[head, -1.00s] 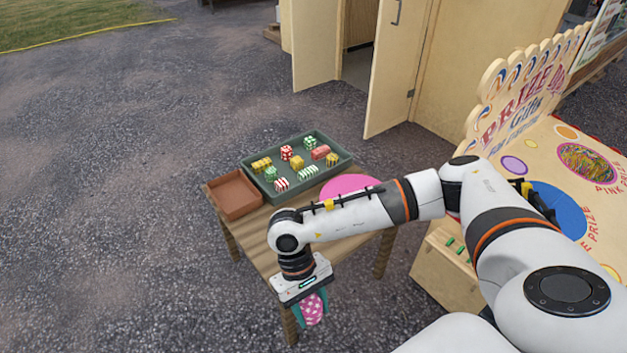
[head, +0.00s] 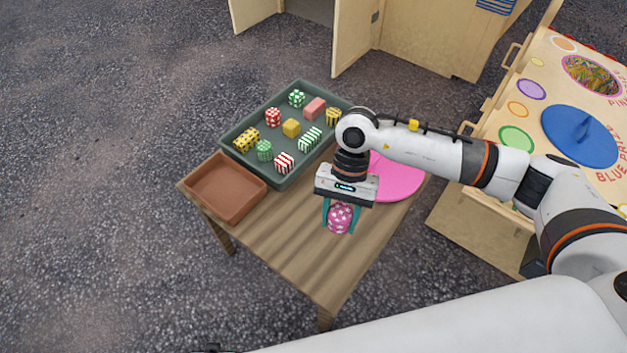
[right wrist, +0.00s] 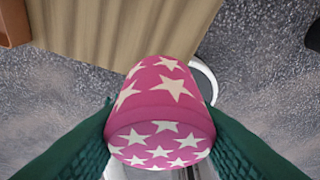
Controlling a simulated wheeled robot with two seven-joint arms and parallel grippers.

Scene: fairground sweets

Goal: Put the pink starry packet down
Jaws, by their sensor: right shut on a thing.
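The pink packet with white stars (head: 340,218) is held between the teal fingers of my right gripper (head: 340,222). The gripper points down over the right part of the wooden table (head: 290,240). The packet's height above the table is hard to tell. In the right wrist view the packet (right wrist: 165,88) fills the middle, with a finger pressed on each side. The table top (right wrist: 120,25) shows beyond it at the top of that view, with dark ground around.
A green tray (head: 229,137) with several patterned sweets stands at the table's back. An empty brown tray (head: 225,190) is at its left. A pink round mat (head: 400,180) lies right of my gripper, partly hidden by my arm. The table's front is bare. A prize board (head: 550,105) stands at right.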

